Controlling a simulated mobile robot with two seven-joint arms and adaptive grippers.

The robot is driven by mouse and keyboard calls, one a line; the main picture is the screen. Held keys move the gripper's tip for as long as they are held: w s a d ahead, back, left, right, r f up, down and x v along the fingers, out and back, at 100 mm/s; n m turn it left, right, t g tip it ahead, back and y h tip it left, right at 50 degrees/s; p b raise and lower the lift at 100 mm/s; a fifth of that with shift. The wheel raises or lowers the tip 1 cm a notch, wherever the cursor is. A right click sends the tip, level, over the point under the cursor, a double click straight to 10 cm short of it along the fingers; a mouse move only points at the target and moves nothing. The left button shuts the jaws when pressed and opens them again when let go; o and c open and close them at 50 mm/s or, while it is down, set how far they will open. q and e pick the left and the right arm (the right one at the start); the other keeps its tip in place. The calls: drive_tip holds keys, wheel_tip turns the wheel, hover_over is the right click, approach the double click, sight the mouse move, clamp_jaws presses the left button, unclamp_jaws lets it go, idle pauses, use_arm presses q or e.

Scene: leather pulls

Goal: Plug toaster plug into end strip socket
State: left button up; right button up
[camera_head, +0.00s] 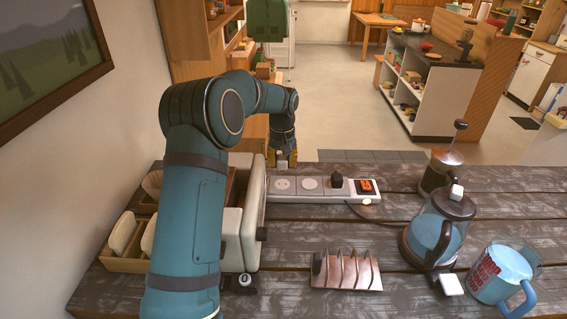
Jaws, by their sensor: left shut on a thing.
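The white power strip (325,197) lies along the far part of the dark wooden table. It has two open round sockets, the end socket (283,185) at the left and a second one (309,184) beside it. A black plug (337,181) sits further right, by a lit orange switch (366,186). My left gripper (283,159) is shut on a small pale plug (282,165) just behind and above the end socket. I cannot tell whether the plug touches the strip. The cream toaster (252,225) stands left of the strip, partly hidden by my left arm. My right gripper is out of view.
A metal toast rack (346,270) stands at the front middle. A blue glass kettle (440,230), a French press (440,170) and a blue-handled jug (500,275) stand right. A wooden box (122,245) is at left. The table between rack and strip is clear.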

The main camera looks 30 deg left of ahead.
sight(282, 184)
use_arm(q)
drive_tip(key=shift+f, duration=0.15)
drive_tip(key=shift+f+b, duration=2.2)
drive_tip(key=shift+f, duration=0.55)
drive_tip(key=shift+p, duration=0.45)
drive_tip(key=shift+f+b, duration=0.35)
drive_tip(key=shift+f, duration=0.25)
idle(0.6)
drive_tip(key=o, duration=1.1)
drive_tip(key=shift+c, duration=0.2)
wheel_tip(282, 184, up, 12)
drive_tip(key=shift+r, duration=0.1)
